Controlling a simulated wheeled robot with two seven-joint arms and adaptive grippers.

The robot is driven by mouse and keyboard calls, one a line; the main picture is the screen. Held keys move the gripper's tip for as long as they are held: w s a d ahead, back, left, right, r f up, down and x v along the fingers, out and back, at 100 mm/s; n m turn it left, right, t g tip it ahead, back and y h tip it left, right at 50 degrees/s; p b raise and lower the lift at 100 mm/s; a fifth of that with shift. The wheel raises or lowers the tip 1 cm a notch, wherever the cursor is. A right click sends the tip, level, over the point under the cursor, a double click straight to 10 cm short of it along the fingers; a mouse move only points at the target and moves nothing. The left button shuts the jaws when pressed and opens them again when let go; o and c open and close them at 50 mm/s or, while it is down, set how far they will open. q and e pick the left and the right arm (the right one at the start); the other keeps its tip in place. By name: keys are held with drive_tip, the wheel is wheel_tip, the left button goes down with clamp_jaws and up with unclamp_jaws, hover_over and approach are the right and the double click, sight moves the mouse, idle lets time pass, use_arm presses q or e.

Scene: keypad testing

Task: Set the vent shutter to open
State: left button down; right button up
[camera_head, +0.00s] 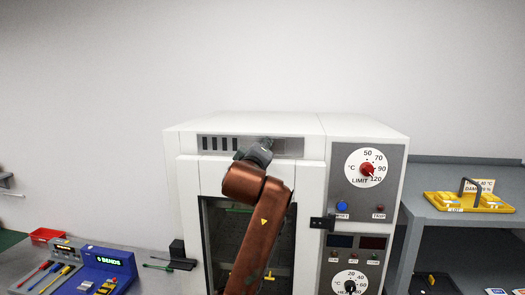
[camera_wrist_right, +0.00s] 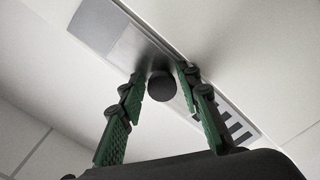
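The vent shutter strip runs along the top front of a white oven (camera_head: 182,190). Several dark vent slots (camera_head: 218,143) show at its left, and a plain grey shutter plate (camera_head: 288,147) lies to the right. In the right wrist view the slots (camera_wrist_right: 240,131) and the plate (camera_wrist_right: 121,47) also show, with a round black knob (camera_wrist_right: 162,86) between them. My right gripper (camera_head: 264,146) is at the strip, covering its middle in the head view. Its green fingers (camera_wrist_right: 163,82) are apart, one on each side of the knob; I cannot tell whether either touches it. My left gripper is not in view.
The oven's right panel has a red limit dial (camera_head: 367,168) and a blue button (camera_head: 342,205). A door latch (camera_head: 322,222) sticks out beside the door. A grey shelf (camera_head: 428,212) with a yellow tray (camera_head: 441,201) stands at right. Tools and a blue keypad box (camera_head: 112,262) are at lower left.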

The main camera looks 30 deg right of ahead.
drive_tip(key=v, duration=1.1)
drive_tip(key=shift+s+a, duration=0.15)
drive_tip(key=shift+s, duration=0.15)
